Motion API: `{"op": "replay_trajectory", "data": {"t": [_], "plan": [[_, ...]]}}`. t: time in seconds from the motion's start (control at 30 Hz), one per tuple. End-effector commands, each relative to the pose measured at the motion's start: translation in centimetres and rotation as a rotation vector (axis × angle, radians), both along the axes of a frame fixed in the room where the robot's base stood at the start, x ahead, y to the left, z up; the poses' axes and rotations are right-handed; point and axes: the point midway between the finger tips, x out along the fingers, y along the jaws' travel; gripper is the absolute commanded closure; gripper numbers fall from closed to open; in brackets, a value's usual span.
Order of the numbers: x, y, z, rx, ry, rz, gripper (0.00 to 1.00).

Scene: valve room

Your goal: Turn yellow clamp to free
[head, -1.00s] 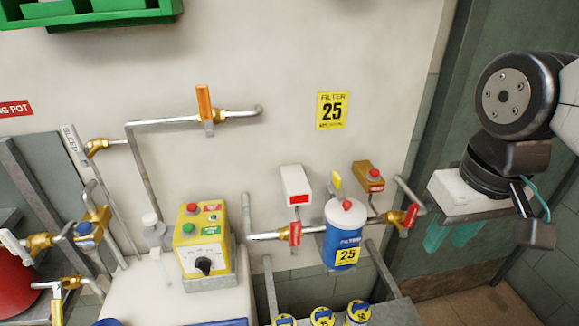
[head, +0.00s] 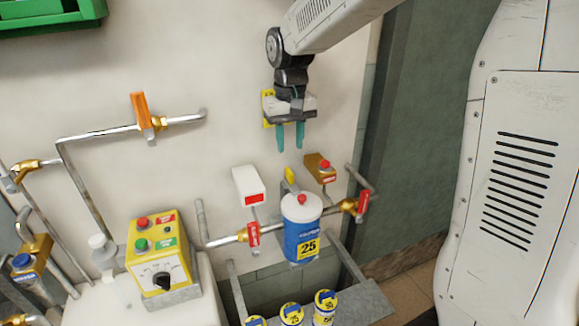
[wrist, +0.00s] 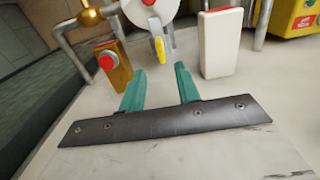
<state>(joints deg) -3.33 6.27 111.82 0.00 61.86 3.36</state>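The yellow clamp (head: 290,175) is a small tilted lever just behind the top of the blue-and-white filter canister (head: 301,228). In the wrist view the yellow clamp (wrist: 160,49) stands beyond my fingertips, roughly centred between them, on a grey bracket beside the canister's white top (wrist: 150,12). My gripper (head: 290,146) hangs with its teal fingers pointing down, above the clamp in the head view. It also shows in the wrist view (wrist: 159,70), open, with nothing between the fingers. The fingers appear apart from the clamp.
A white box with a red label (head: 249,186) stands left of the clamp, and a brown box with a red button (head: 320,168) stands right. Red-handled valves (head: 253,234) flank the canister. A yellow control box (head: 158,251) is further left. Small canisters (head: 324,307) stand in front.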

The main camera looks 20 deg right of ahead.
Motion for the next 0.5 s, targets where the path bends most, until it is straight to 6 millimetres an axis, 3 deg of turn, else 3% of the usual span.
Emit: {"op": "replay_trajectory", "data": {"t": [0.5], "plan": [[0.1,0.1,-7.0,0.000,0.004,0.001,0.67]]}}
